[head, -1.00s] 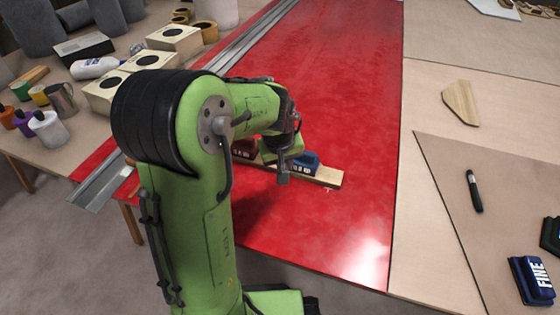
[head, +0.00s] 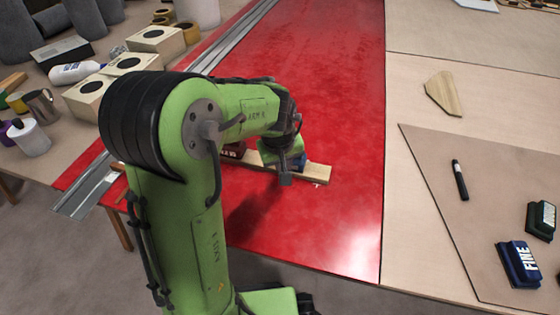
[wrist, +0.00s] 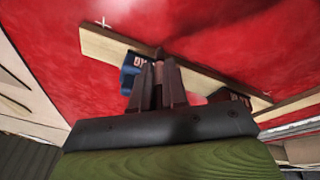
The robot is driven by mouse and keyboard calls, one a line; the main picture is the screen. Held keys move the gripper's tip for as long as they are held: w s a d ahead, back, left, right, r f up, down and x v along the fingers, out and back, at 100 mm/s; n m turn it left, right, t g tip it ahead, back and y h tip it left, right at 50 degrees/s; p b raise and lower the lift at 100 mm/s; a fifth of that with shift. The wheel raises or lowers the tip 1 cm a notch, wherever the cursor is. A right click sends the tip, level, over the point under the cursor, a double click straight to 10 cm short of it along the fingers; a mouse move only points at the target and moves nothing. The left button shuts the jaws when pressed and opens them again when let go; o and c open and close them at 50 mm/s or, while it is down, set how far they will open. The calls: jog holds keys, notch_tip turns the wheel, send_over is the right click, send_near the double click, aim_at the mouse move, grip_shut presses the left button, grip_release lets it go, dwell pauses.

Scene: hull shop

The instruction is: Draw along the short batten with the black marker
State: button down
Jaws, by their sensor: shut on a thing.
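The short batten (head: 318,173), a pale wooden strip, lies on the red panel. A blue block (head: 301,160) and a dark red block (head: 233,150) sit on it. My gripper (head: 285,180) points down at the batten, partly in front of the blue block. In the wrist view, my gripper (wrist: 159,65) is shut with its tips by the batten (wrist: 105,44); a dark slim thing between them is mostly hidden, and I cannot tell whether it is a marker. The blue block (wrist: 128,76) is close beside the fingers. A black marker (head: 460,180) lies on the brown mat at right.
The mat (head: 435,160) also holds a blue FINE block (head: 519,264) and a dark green block (head: 541,220). A wooden offcut (head: 443,93) lies behind it. A long metal rail (head: 232,40) edges the red panel (head: 335,90), which is clear beyond the batten.

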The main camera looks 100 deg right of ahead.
jog(key=shift+s+a, duration=0.3)
jog(key=shift+s, duration=0.4)
jog(key=shift+s+a, duration=0.3)
jog(key=shift+s, duration=0.4)
jog(key=shift+s+a, duration=0.3)
jog(key=shift+s, duration=0.4)
jog(key=shift+s+a, duration=0.1)
jog(key=shift+s+a, duration=0.3)
jog(key=shift+s, duration=0.3)
jog(key=shift+s+a, duration=0.25)
jog(key=shift+s, duration=0.4)
jog(key=shift+s+a, duration=0.3)
jog(key=shift+s, duration=0.3)
notch_tip(320, 180, up, 13)
jog(key=p, duration=1)
